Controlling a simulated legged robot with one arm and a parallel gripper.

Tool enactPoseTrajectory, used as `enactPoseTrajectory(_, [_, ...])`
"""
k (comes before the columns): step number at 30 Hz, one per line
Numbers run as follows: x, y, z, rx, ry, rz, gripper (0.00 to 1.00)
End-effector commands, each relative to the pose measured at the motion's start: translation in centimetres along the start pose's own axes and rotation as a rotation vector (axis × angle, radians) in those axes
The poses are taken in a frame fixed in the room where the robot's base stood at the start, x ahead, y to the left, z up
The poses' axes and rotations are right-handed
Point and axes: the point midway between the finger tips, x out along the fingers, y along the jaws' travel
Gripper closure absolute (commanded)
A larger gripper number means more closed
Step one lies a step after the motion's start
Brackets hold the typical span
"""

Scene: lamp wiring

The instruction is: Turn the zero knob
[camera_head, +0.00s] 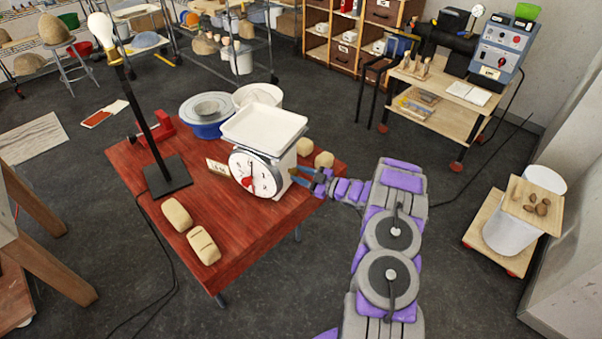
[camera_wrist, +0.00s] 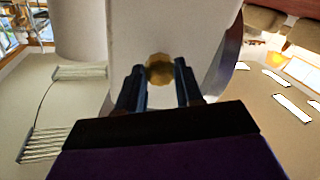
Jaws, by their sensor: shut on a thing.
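The white kitchen scale (camera_head: 270,150) with a round dial (camera_head: 252,174) and a flat white pan (camera_head: 263,127) stands on the red table. The zero knob (camera_wrist: 160,70) is a small brass-coloured faceted knob on the side of the scale, seen in the wrist view. My gripper (camera_wrist: 160,85) has one dark finger on each side of the knob and is shut on it. In the head view my gripper (camera_head: 308,180) reaches the scale's right side from the right, and the knob is hidden there.
A wooden cart (camera_head: 437,112) stands at the back right.

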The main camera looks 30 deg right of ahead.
Motion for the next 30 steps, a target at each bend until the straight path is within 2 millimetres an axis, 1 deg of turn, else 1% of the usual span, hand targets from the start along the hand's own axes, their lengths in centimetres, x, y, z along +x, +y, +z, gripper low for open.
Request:
enactPoseTrajectory(1, [-0.06, 0.22, -0.14, -0.043, -0.001, 0.004, 0.95])
enactPoseTrajectory(18, [-0.05, 0.08, -0.02, -0.575, -0.017, 0.006, 0.95])
enactPoseTrajectory(24, [-0.06, 0.01, 0.04, -0.717, -0.022, 0.007, 0.95])
enactPoseTrajectory(30, [-0.03, -0.13, 0.1, -0.812, -0.025, 0.005, 0.95])
